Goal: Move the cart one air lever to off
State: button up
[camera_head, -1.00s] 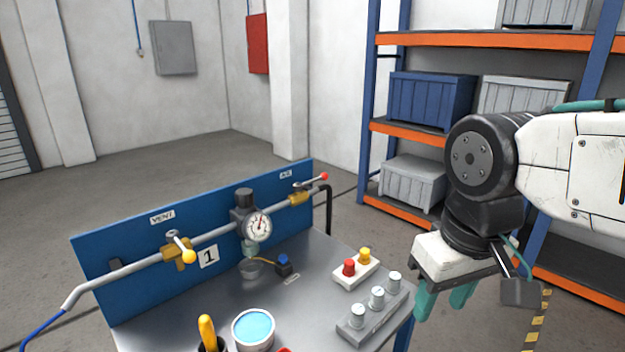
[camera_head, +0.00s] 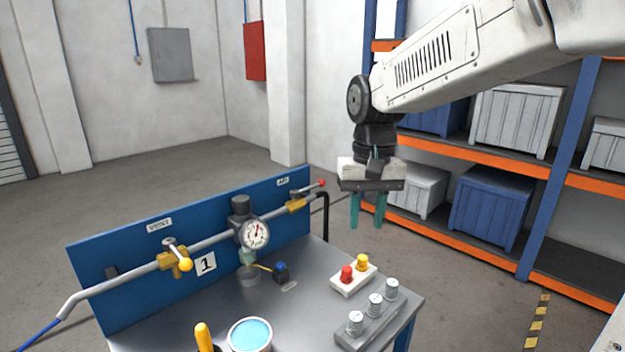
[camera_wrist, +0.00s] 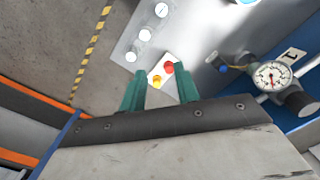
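Cart 1 has a metal top (camera_head: 318,265) and a blue back panel (camera_head: 120,255) with a number 1 plate. A pipe runs along the panel. The air valve at its right end, under the AIR label (camera_head: 283,182), has a brass body (camera_head: 296,205) and a red-tipped lever (camera_head: 313,187) lying roughly along the pipe. The vent valve at the left has a yellow-tipped lever (camera_head: 180,256) angled across the pipe. My gripper (camera_head: 368,222) is open and empty, pointing down, to the right of the air lever and apart from it. In the wrist view its green fingers (camera_wrist: 160,92) stand apart.
A pressure gauge (camera_head: 256,234) sits mid-pipe. A red and yellow button box (camera_head: 353,278), a block with several grey knobs (camera_head: 372,313) and a blue-filled can (camera_head: 250,335) stand on the cart. Shelving (camera_head: 490,158) with crates stands behind my arm. Floor left of the cart is clear.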

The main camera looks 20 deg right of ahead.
aim_at(313, 187)
jog(key=w+r+m+t, duration=0.25)
jog(key=w+m, duration=0.75)
jog(key=w, duration=1.7)
jog(key=shift+y, duration=0.3)
jog(key=x, duration=0.4)
jog(key=a+x, duration=0.1)
jog(key=x, duration=0.1)
jog(key=shift+w+f, duration=0.15)
jog(key=shift+f, duration=0.2)
grip_shut()
